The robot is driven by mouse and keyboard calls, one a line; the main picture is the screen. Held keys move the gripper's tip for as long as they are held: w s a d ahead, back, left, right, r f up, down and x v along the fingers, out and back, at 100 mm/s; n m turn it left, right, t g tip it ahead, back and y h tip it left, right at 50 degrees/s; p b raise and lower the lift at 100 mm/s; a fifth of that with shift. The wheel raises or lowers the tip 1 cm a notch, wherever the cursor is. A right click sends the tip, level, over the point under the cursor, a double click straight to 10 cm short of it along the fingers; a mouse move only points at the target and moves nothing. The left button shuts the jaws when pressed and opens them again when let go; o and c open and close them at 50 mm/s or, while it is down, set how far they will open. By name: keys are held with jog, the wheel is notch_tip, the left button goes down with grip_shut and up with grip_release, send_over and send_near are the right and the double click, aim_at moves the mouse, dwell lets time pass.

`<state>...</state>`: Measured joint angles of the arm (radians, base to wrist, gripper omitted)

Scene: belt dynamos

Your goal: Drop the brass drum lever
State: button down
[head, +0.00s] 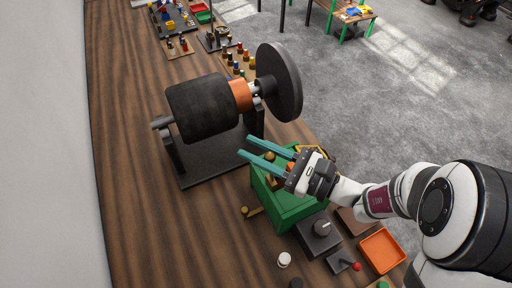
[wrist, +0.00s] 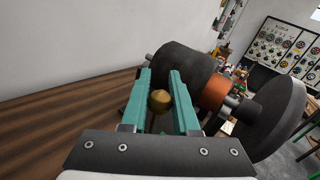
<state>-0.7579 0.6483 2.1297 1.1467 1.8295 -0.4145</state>
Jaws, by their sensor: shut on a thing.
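My gripper (head: 249,146) has two long teal fingers, which reach left over the green box toward the dynamo. It is shut on a brass knob (wrist: 160,100), which shows between the fingers in the wrist view. The knob also shows by the fingers in the head view (head: 270,156); whatever carries it is mostly hidden. The dynamo has a black drum (head: 203,108), a copper-coloured band (head: 240,95) and a dark disc (head: 282,82) on a dark stand. The fingertips lie in front of the stand.
The green box (head: 288,206) stands below my gripper. A dark knob box (head: 320,232), a red-tipped switch (head: 345,262) and an orange tray (head: 382,250) are nearby. A white button (head: 284,259) is in front. The wooden table (head: 140,235) is clear at the left.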

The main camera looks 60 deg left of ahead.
jog(key=shift+w, duration=0.1)
dwell(0.7)
jog(key=shift+w+f+m+g+y, duration=0.1)
jog(key=shift+w+f+m+y, duration=0.75)
jog(key=shift+w, duration=0.85)
jog(key=shift+w+f+m+g+y, duration=0.1)
jog(key=shift+w+f+m+y, duration=0.35)
jog(key=shift+w+m, duration=1.05)
jog(key=shift+w+f+m+g+y, duration=0.1)
jog(key=shift+w+f+m+y, duration=0.55)
jog(key=shift+w, duration=1.3)
jog(key=shift+d+f, duration=0.1)
jog(key=shift+f, duration=0.05)
jog(key=c, duration=0.8)
grip_release()
jog(key=shift+c, duration=0.2)
jog(key=shift+o, duration=0.9)
